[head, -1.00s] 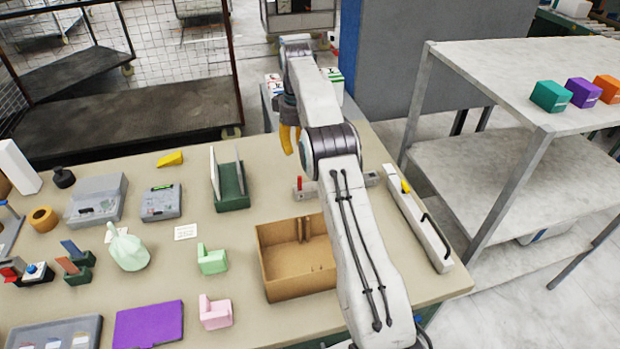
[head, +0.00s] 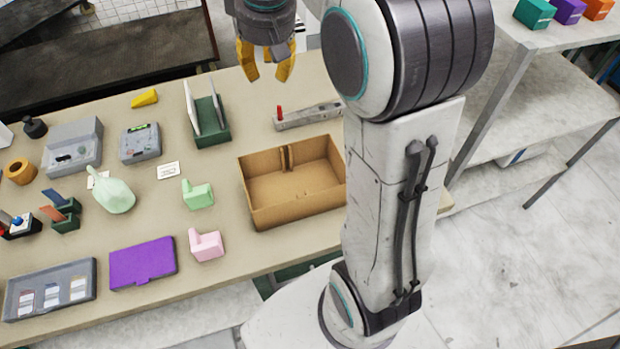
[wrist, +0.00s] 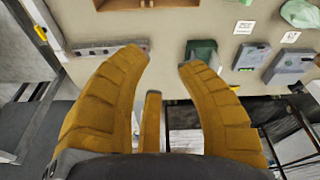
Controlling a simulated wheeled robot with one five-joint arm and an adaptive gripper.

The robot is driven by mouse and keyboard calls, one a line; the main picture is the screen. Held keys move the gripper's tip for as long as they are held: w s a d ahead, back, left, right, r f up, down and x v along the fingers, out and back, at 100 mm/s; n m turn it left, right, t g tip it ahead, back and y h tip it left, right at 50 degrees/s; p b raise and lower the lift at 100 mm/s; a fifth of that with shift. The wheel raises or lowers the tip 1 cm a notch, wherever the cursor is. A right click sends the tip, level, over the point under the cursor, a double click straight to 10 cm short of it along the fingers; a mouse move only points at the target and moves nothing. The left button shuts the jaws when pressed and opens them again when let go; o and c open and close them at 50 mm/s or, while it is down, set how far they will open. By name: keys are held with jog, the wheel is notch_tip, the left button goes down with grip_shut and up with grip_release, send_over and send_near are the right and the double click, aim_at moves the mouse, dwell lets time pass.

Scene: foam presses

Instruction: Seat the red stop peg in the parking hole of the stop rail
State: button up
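The red stop peg (head: 280,113) stands upright at the left end of the grey stop rail (head: 312,115), near the back of the table. I cannot tell which hole it is in. The rail also shows in the wrist view (wrist: 100,50), beside the left finger; I cannot make out the peg there. My gripper (head: 266,76) is open and empty, with its yellow fingers pointing down. In the head view it appears above and slightly left of the peg, apart from it. The wrist view shows a clear gap between the fingertips (wrist: 166,57).
An open cardboard box (head: 250,192) stands in front of the rail. A green holder with upright plates (head: 212,128) stands to its left. A yellow wedge (head: 145,99), grey cases and pastel blocks lie farther left. My arm covers the table's right end.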

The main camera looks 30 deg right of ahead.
jog(key=s+a+f+t, duration=0.1)
jog(key=s+a+f, duration=0.1)
jog(key=s, duration=0.8)
jog(key=s+a+f+t, duration=0.1)
jog(key=s+f, duration=0.4)
jog(key=s, duration=0.6)
jog(key=shift+a, duration=0.4)
jog(key=shift+d, duration=0.1)
